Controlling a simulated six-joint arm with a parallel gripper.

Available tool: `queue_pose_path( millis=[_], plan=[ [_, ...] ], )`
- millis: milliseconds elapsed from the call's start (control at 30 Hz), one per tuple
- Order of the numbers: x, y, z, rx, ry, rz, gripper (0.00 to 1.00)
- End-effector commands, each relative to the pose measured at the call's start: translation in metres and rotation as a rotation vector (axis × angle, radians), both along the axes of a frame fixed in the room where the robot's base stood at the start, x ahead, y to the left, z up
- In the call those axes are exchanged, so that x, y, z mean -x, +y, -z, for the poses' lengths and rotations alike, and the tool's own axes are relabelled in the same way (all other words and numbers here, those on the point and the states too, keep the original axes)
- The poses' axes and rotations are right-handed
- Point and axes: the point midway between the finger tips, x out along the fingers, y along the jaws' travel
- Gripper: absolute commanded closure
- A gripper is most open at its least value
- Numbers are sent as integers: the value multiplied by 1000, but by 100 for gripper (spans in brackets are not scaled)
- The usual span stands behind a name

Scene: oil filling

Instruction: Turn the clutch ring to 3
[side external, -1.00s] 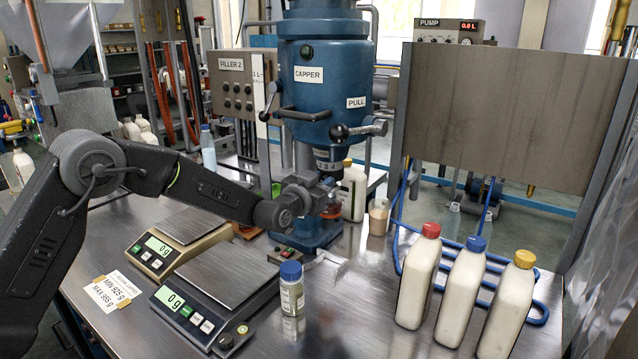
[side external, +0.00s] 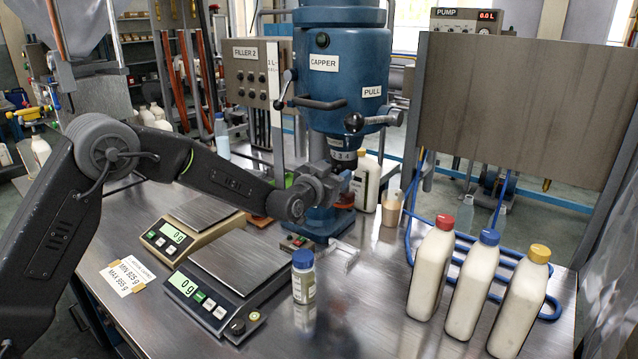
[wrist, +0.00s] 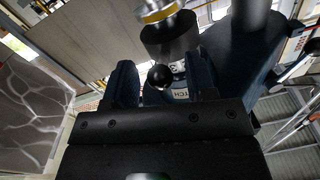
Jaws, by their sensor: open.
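The clutch ring (side external: 343,156) is a dark band with small white numerals at the bottom of the blue capper (side external: 345,75). The numerals are too small to read surely, and no pointer setting is clear. My gripper (side external: 341,180) is just below the ring, in front of the capper's column, its fingers partly hidden by my wrist. In the wrist view the dark ring (wrist: 170,40), with a white mark, stands above and beyond my open gripper (wrist: 165,82). The jaws look empty and apart from the ring. A black ball knob (wrist: 160,77) shows beyond the gap.
A pull lever (side external: 354,122) and a handle (side external: 312,103) stick out above my gripper. A blue-capped bottle (side external: 303,280) stands beside the front scale (side external: 215,290). Several capped white bottles, one with a red cap (side external: 432,265), stand at the right.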

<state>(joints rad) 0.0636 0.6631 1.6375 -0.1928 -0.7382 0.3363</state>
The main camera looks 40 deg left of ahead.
Motion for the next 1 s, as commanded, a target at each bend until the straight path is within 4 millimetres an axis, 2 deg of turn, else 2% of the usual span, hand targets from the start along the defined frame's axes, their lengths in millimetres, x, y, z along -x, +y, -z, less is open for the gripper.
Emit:
queue_pose_path(
  millis=[167, 600, 800, 1000],
  plan=[
    [26, -2, -1, 0, -1, 1, 49],
    [110, -8, -1, 0, -2, 1, 49],
    [129, -9, -1, 0, -1, 0, 49],
    [132, -9, -1, 1, -3, 1, 49]
  ],
)
